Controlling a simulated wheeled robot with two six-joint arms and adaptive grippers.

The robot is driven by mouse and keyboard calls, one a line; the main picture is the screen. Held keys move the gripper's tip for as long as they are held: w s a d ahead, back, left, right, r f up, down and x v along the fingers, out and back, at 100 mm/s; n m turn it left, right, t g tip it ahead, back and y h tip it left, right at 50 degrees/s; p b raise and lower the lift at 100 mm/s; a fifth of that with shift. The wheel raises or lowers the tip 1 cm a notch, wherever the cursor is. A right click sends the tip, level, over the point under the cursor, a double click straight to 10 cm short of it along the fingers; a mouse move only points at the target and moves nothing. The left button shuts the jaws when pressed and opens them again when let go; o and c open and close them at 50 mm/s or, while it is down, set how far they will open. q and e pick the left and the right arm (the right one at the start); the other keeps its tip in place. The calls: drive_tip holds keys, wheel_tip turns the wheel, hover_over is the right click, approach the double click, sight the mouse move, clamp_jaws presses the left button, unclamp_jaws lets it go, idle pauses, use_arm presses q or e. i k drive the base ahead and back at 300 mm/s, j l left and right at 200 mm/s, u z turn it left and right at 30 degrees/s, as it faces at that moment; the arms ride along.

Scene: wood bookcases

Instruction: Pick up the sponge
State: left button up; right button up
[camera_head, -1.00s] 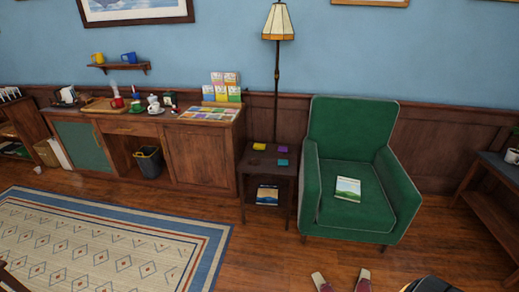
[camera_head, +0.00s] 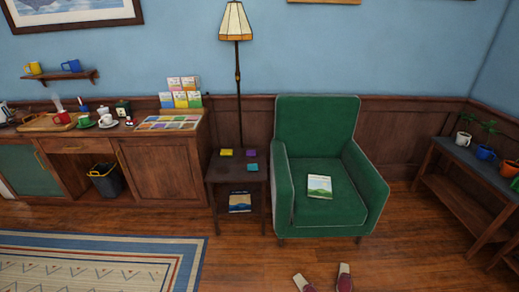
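No object is clearly recognisable as a sponge at this distance. Small flat blocks lie on the dark side table (camera_head: 213,172) beside the green armchair: a yellow one (camera_head: 226,152), a purple one (camera_head: 252,153) and a teal one (camera_head: 252,167). They could be sponges, but I cannot tell. A small dark round item also lies on the table.
A green armchair (camera_head: 318,115) with a book (camera_head: 319,187) stands right of the side table. A wooden cabinet (camera_head: 163,170) stands left. A plant bench (camera_head: 450,190) is at the right. Open floor lies ahead.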

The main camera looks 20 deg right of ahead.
sight(224, 152)
drive_tip(key=i+j+z, duration=0.25)
drive_tip(key=i, duration=0.45)
drive_tip(key=i+j+z, duration=0.25)
drive_tip(key=i+j, duration=0.3)
drive_tip(key=i, duration=0.15)
drive_tip(key=i+j+z, duration=0.25)
drive_tip(key=i+j, duration=1)
drive_tip(key=i, duration=0.15)
